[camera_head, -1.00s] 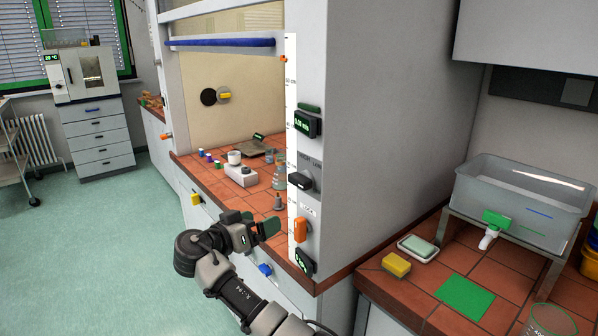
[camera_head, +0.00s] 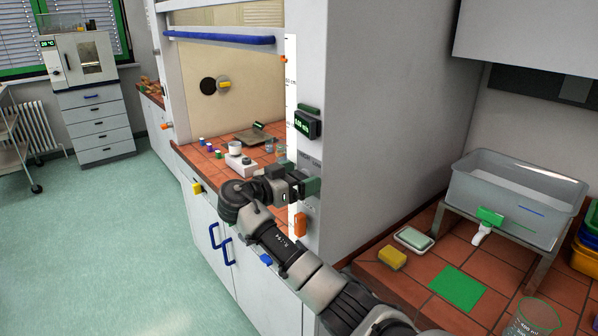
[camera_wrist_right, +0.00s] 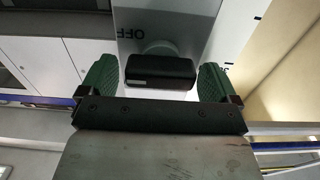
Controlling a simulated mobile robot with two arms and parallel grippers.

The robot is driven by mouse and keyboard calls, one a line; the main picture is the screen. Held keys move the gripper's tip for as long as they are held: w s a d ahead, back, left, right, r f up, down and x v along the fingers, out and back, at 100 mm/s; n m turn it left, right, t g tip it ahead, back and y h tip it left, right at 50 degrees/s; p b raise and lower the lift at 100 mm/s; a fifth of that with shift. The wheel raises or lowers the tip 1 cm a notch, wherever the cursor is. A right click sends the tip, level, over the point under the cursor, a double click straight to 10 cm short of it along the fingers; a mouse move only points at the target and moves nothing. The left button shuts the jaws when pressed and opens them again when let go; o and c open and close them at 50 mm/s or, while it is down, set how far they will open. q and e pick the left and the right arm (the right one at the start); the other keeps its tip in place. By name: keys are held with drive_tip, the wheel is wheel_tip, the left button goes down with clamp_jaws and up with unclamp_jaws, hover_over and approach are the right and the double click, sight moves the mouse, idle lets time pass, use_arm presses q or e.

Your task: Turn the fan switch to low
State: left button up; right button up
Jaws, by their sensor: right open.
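The fan switch is a black bar-shaped knob (camera_wrist_right: 160,71) on a grey panel, in the middle of the right wrist view. An upside-down OFF label (camera_wrist_right: 132,35) shows beside it. My right gripper (camera_wrist_right: 160,82) is open, with one green-padded finger on either side of the knob and a gap visible at each side. In the head view my right gripper (camera_head: 306,187) is at the fume hood's front post (camera_head: 291,80), and it mostly covers the knob there. My left gripper is in no view.
A green-lit display (camera_head: 305,125) is above the gripper and an orange handle (camera_head: 300,225) is below it. Inside the hood, a white device (camera_head: 240,164) and small bottles stand on tiles. A sink-side bench (camera_head: 415,285) with a sponge (camera_head: 392,259) is at right.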

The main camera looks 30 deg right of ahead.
drive_tip(key=shift+d, duration=0.1)
drive_tip(key=c, duration=0.9)
drive_tip(key=shift+c, duration=0.2)
